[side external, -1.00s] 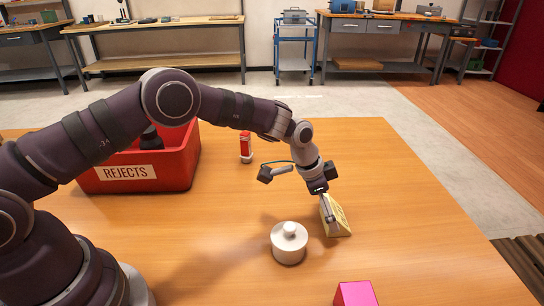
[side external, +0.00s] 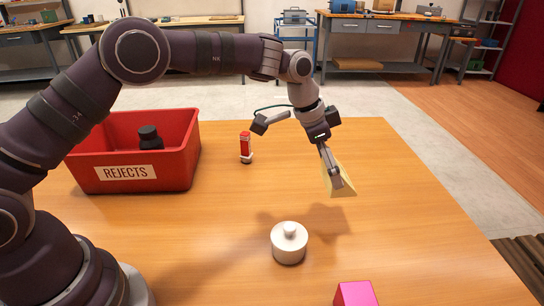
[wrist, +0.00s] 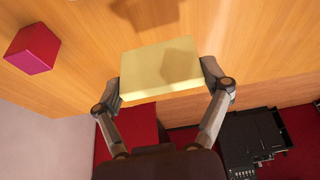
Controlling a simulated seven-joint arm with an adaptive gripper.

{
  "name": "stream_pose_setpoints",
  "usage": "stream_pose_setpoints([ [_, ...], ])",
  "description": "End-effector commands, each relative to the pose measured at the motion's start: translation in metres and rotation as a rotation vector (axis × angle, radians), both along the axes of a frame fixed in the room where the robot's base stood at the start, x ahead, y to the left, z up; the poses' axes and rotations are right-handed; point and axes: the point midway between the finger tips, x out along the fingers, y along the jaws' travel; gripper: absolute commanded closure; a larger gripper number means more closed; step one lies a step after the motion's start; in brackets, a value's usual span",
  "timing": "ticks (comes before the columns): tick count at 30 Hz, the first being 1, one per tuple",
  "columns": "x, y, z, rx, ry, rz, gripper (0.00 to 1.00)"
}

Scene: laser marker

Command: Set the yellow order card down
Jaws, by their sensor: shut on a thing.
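The yellow order card (side external: 345,180) is a pale yellow, wedge-like piece, held tilted in the air above the table in the side view. My gripper (side external: 332,172) is shut on it, with one finger across its near face. In the wrist view the card (wrist: 160,70) sits between both fingertips of my gripper (wrist: 163,82), gripped at its left and right edges. Any writing on the card cannot be made out.
A white lidded round pot (side external: 289,243) stands below and left of the card. A pink block (side external: 355,294) is at the front edge. A red bottle (side external: 246,147) and a red REJECTS bin (side external: 190,150) holding a dark item stand left. The table's right side (side external: 420,220) is clear.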

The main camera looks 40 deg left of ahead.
Motion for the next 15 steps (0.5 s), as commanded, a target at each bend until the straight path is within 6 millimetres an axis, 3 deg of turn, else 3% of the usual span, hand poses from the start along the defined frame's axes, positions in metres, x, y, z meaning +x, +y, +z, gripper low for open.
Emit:
stream_pose_setpoints([
  [5, -0.009, 0.062, -0.001, 0.003, 0.001, 0.121, 0.58],
  [9, -0.031, 0.115, -0.007, 0.003, 0.000, 0.242, 0.58],
  [12, -0.048, 0.139, -0.010, 0.002, -0.001, 0.308, 0.58],
  [15, -0.058, 0.151, -0.015, 0.000, 0.001, 0.344, 0.58],
])
